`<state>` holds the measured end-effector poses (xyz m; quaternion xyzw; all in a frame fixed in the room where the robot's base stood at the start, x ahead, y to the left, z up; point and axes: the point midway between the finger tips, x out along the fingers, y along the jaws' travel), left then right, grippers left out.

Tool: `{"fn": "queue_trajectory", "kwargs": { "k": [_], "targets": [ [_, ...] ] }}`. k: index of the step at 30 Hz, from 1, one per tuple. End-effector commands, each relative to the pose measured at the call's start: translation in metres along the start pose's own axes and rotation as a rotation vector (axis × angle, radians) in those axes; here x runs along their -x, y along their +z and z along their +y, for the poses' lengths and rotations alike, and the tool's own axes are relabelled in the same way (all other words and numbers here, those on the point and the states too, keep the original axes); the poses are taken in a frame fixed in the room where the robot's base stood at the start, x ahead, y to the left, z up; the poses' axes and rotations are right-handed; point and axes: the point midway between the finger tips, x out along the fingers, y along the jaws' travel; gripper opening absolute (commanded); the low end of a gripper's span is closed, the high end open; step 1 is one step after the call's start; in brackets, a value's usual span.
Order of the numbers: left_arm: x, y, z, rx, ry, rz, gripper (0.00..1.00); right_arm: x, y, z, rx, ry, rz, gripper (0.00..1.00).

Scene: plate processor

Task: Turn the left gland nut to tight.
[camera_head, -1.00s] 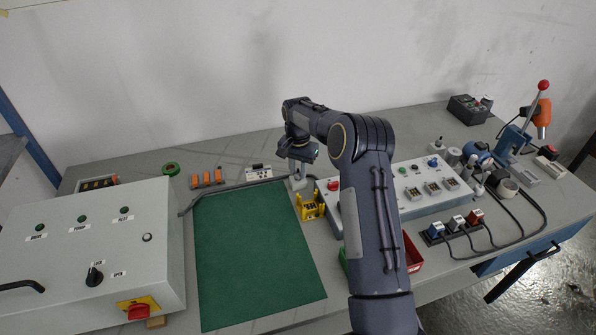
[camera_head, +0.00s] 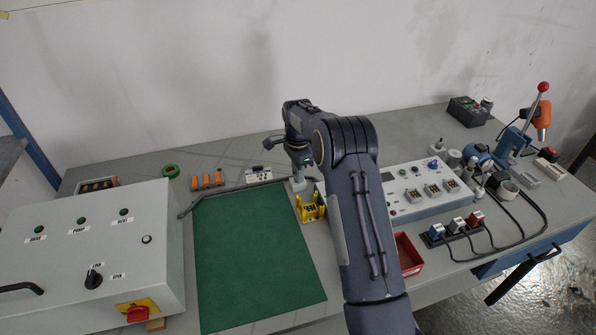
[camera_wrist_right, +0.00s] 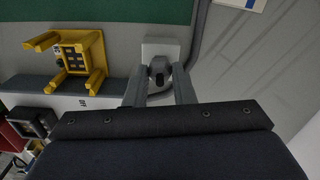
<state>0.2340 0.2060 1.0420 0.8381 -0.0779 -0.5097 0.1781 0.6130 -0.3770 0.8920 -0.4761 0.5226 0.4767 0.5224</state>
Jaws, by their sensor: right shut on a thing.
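A small pale block (camera_head: 297,184) stands at the far right corner of the green mat. In the right wrist view this block (camera_wrist_right: 163,46) carries a dark, rounded nut-like part (camera_wrist_right: 160,68), which I take to be the left gland nut. My right gripper (camera_wrist_right: 160,84) has its two fingers on either side of this part, shut on it. In the head view my right gripper (camera_head: 298,172) points down over the block, and the hand hides the nut. No tightness mark is readable. My left gripper is not in view.
A yellow stand (camera_head: 312,208) is close beside the block. A grey cable (camera_head: 235,187) runs along the back of the green mat (camera_head: 255,260). A control box (camera_head: 420,188) and a red bin (camera_head: 410,256) lie to the right, and a grey cabinet (camera_head: 70,265) to the left.

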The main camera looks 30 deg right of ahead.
Motion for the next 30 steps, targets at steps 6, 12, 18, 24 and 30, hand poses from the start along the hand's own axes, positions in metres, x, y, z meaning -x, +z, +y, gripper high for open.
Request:
{"fn": "queue_trajectory", "kwargs": {
  "k": [6, 12, 18, 24, 30],
  "targets": [
    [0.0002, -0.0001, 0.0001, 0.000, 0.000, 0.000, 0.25, 0.0012, -0.0002, -0.0008, -0.027, -0.004, 0.001, 0.00],
    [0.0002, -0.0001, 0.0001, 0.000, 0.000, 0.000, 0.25, 0.0012, -0.0003, -0.0009, -0.028, -0.004, 0.001, 0.00],
    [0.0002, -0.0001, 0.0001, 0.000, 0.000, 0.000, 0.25, 0.0012, -0.0004, -0.0009, -0.027, -0.004, 0.001, 0.28],
    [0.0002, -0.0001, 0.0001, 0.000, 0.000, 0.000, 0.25, 0.0006, -0.0002, -0.0005, -0.027, -0.002, 0.001, 0.45],
    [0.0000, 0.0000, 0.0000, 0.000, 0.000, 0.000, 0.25, 0.0009, -0.0001, -0.0003, -0.027, -0.002, 0.000, 0.45]
  ]
}}
